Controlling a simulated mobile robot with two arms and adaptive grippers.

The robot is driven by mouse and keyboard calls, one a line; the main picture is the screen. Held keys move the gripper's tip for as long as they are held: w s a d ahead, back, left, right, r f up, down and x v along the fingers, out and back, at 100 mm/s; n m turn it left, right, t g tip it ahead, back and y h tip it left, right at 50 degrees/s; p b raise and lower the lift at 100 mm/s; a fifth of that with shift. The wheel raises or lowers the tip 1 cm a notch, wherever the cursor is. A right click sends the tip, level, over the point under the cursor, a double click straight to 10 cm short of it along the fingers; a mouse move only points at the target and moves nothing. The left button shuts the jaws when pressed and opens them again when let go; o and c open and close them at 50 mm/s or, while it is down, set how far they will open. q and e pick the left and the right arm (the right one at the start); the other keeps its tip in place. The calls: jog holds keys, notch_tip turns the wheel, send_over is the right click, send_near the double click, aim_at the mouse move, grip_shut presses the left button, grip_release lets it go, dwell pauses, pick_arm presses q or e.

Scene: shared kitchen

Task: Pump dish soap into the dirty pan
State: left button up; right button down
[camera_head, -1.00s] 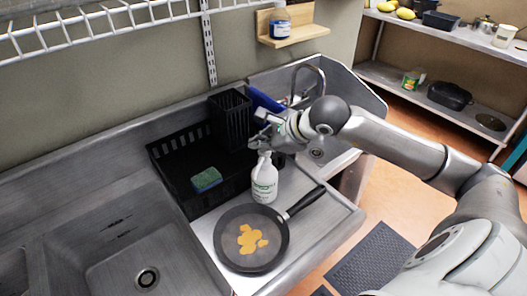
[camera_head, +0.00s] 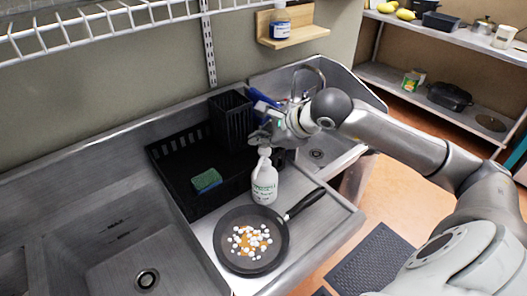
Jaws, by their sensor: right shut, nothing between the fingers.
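The dark frying pan (camera_head: 231,257) lies on the steel drainboard with its handle pointing up and right. White soap blobs (camera_head: 252,241) are scattered over the orange-brown stain in it. The white soap bottle (camera_head: 264,186) with a pump top stands upright just behind the pan, its nozzle toward the pan side. My right gripper (camera_head: 259,137) is shut and empty, just above and behind the pump head. Whether it touches the pump is hard to tell. My left gripper is not in view.
A black dish rack (camera_head: 178,184) holding a green and blue sponge (camera_head: 207,181) and a black caddy (camera_head: 232,122) stands behind and left of the bottle. A sink basin (camera_head: 120,262) is at left. A wooden shelf (camera_head: 292,38) hangs on the wall.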

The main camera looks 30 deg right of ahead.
aim_at(262, 153)
jog(key=shift+r+p, duration=0.95)
jog(key=shift+r, duration=1.65)
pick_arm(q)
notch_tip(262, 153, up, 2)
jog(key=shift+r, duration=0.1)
